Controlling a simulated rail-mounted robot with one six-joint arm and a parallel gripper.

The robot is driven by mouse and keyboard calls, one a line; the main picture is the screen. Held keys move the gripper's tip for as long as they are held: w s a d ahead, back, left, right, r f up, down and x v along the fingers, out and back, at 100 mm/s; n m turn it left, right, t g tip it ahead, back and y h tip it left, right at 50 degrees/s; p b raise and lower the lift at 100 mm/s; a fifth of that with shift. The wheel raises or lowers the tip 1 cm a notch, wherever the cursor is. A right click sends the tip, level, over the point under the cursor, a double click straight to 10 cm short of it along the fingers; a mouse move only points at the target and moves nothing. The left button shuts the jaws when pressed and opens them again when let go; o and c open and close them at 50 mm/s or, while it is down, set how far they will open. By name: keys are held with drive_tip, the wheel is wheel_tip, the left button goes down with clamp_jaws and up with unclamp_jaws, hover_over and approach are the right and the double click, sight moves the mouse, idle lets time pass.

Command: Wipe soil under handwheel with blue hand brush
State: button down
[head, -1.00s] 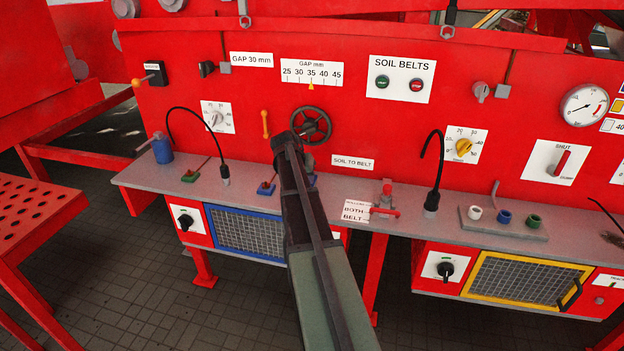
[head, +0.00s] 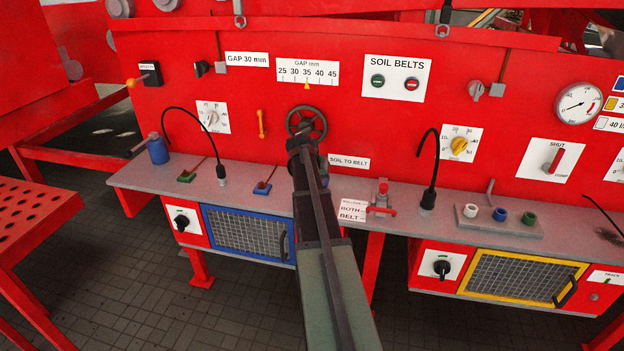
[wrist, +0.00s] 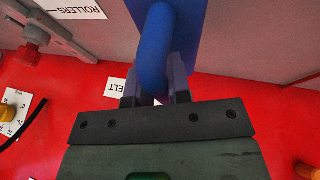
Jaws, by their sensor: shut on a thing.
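My gripper (wrist: 155,92) is shut on the blue handle of the hand brush (wrist: 158,45) in the wrist view. The brush's flat blue body lies against or just over the grey shelf, and its bristles are hidden. In the head view my arm hides the brush and the fingers. The dark handwheel (head: 306,122) is on the red panel, just above the end of my arm. The shelf (head: 240,181) below it is partly covered by my arm, and no soil shows there.
A red valve (head: 382,195) with a sign stands on the shelf just right of my arm. A black gooseneck (head: 432,165) rises farther right. A dark soil patch (head: 609,236) lies far right.

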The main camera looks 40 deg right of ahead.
drive_tip(key=shift+s+d, duration=0.5)
drive_tip(key=shift+s, duration=0.3)
drive_tip(key=shift+s+d, duration=0.5)
drive_tip(key=shift+s, duration=0.25)
drive_tip(key=shift+s+d, duration=0.5)
drive_tip(key=shift+s, duration=0.3)
drive_tip(key=shift+r+p, duration=0.15)
drive_tip(key=shift+p, duration=0.15)
wheel_tip(320, 180, up, 6)
drive_tip(key=p, duration=0.5)
drive_tip(key=shift+p, duration=0.4)
wheel_tip(320, 180, up, 3)
drive_tip(key=p, duration=0.3)
